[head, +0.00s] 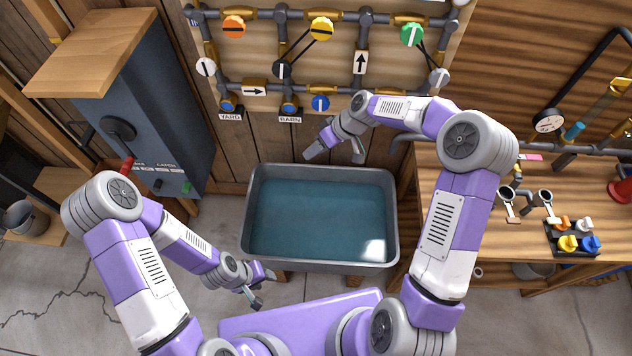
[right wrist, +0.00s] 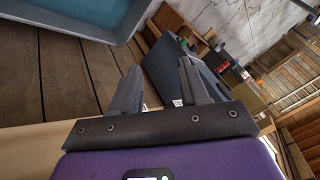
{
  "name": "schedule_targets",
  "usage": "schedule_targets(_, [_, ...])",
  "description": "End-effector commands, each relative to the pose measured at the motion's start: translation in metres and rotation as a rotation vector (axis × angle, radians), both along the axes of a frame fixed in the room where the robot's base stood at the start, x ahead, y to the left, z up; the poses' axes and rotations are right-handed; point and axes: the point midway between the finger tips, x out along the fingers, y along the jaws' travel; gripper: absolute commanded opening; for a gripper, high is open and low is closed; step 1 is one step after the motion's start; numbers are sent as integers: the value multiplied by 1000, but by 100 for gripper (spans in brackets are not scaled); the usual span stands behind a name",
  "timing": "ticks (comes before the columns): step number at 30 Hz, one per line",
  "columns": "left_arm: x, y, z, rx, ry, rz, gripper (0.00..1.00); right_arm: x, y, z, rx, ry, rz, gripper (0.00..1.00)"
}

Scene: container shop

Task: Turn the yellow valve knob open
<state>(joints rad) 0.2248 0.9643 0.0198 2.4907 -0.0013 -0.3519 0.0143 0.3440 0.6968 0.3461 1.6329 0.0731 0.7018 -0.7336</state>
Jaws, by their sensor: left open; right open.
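My left gripper (head: 262,287) is open and empty in front of the trough, far from the knob.
An orange knob (head: 234,27) and a green knob (head: 411,34) flank it; blue knobs (head: 320,103) sit lower. The water-filled trough (head: 247,215) stands before the board. A blue-grey cabinet (head: 150,100) is left; a wooden workbench (head: 450,220) with small parts is right.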

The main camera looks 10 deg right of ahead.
Motion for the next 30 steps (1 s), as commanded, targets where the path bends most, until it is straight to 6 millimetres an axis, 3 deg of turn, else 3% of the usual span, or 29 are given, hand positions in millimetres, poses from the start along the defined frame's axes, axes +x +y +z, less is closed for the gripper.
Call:
schedule_targets(6, [0, 0, -10, 0, 0, 0, 45, -15, 7, -42, -11, 54, -60, 45])
schedule_targets(13, [0, 0, -17, 0, 0, 0, 45, -29, 12, -72, -20, 97, -113, 45])
schedule_targets(18, [0, 0, -19, 0, 0, 0, 45, -34, 13, -83, -22, 111, -133, 45])
schedule_targets(30, [0, 0, -19, 0, 0, 0, 45, -36, 14, -86, -24, 116, -140, 45])
